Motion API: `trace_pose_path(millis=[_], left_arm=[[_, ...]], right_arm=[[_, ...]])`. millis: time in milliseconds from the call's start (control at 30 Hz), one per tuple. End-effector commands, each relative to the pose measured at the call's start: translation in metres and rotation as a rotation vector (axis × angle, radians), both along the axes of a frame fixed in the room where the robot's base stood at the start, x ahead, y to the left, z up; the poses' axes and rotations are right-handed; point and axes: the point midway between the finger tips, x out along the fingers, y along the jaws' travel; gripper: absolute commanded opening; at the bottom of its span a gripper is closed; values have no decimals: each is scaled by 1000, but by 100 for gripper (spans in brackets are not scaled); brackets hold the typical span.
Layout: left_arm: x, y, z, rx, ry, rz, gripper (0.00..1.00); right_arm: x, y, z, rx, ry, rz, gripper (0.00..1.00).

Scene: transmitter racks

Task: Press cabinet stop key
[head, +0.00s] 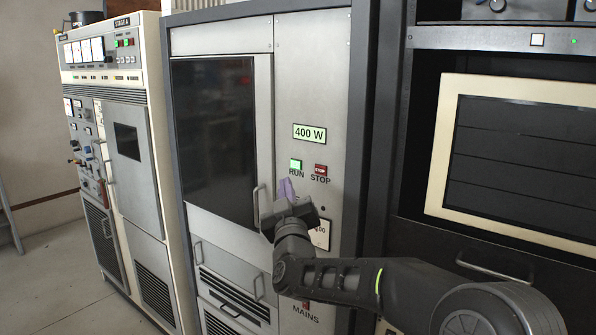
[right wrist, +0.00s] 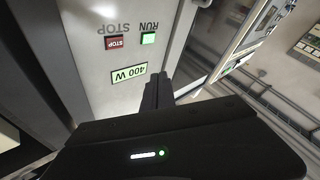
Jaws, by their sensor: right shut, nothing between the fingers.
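The cabinet stop key is a small red key (head: 320,169) on the pale panel of the middle cabinet, above the word STOP. It also shows in the right wrist view (right wrist: 116,42), where the lettering is upside down. The lit green RUN key (head: 295,164) is just left of it in the head view. My right gripper (head: 287,188) is shut and empty, its tips just below the RUN key and lower left of the stop key in the head view. In the right wrist view its dark fingers (right wrist: 158,90) appear apart from both keys. My left gripper is out of view.
A lit 400 W display (head: 309,133) is above the keys. A door handle (head: 260,208) stands out beside my right gripper. The MAINS control (head: 306,305) is lower down, partly behind my arm. A dark rack with a cream-framed panel (head: 440,150) stands to the right.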

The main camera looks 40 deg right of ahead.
Motion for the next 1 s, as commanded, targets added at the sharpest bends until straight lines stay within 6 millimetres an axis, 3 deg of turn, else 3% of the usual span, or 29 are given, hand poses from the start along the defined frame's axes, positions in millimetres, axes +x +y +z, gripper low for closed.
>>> trace_pose_path(millis=[567,767,1000], left_arm=[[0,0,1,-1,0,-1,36],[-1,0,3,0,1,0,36],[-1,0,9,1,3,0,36]], right_arm=[[0,-4,0,-34,16,-15,0],[5,-18,1,-35,16,-16,0],[13,-48,2,-33,16,-17,0]])
